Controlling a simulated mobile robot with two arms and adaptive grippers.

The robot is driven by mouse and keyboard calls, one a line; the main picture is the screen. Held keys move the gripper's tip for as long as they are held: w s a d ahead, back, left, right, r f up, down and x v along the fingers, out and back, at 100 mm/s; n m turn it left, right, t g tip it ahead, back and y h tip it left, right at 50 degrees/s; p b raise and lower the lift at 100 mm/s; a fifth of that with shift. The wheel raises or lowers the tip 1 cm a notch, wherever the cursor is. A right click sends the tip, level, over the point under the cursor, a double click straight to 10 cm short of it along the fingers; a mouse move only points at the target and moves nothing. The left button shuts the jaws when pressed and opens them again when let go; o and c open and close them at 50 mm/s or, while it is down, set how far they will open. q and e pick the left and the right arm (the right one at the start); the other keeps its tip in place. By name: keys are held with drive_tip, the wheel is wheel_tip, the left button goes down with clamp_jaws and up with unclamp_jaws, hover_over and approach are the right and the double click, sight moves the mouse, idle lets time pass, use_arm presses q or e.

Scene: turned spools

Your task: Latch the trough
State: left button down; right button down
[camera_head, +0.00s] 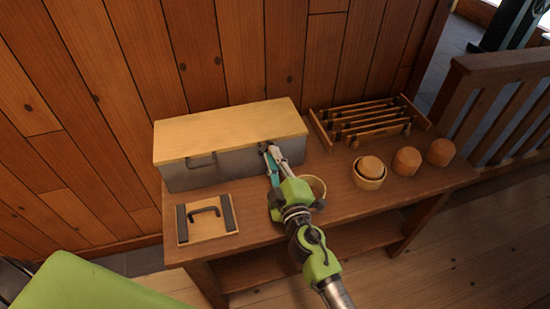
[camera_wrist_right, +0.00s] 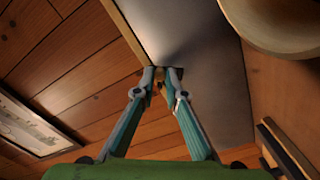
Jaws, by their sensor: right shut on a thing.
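The trough (camera_head: 215,175) is a long grey box at the back left of the table, against the plank wall. Its pale wooden lid (camera_head: 228,131) lies flat and closed on top. A dark wire handle (camera_head: 201,161) shows on the left of its front. My right gripper (camera_head: 267,149) is at the right part of the trough's front, just under the lid edge. In the right wrist view its fingertips (camera_wrist_right: 161,76) are shut on a small latch piece against the grey wall (camera_wrist_right: 195,45); the fingers mostly hide it. My left gripper is not in view.
A wooden board with a dark handle (camera_head: 207,214) lies in front of the trough. A bowl (camera_head: 316,186) is close to my right gripper. To the right stand a cup holding a spool (camera_head: 369,180), two spools (camera_head: 407,161) and a slatted rack (camera_head: 368,122).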

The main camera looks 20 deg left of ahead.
drive_tip(key=n, duration=0.3)
drive_tip(key=shift+s+a+r+n, duration=0.2)
drive_tip(key=shift+a+r+n, duration=0.1)
drive_tip(key=shift+r, duration=0.05)
drive_tip(key=shift+s+a+r+n, duration=0.1)
drive_tip(key=shift+a+n, duration=0.05)
drive_tip(key=shift+n, duration=0.55)
drive_tip(key=shift+s+a+n, duration=0.1)
drive_tip(key=shift+a+n, duration=0.05)
drive_tip(key=shift+n, duration=0.55)
drive_tip(key=c, duration=2)
unclamp_jaws()
drive_tip(key=shift+c, duration=0.2)
drive_tip(key=shift+r, duration=0.1)
drive_tip(key=shift+s, duration=0.1)
drive_tip(key=v, duration=1.2)
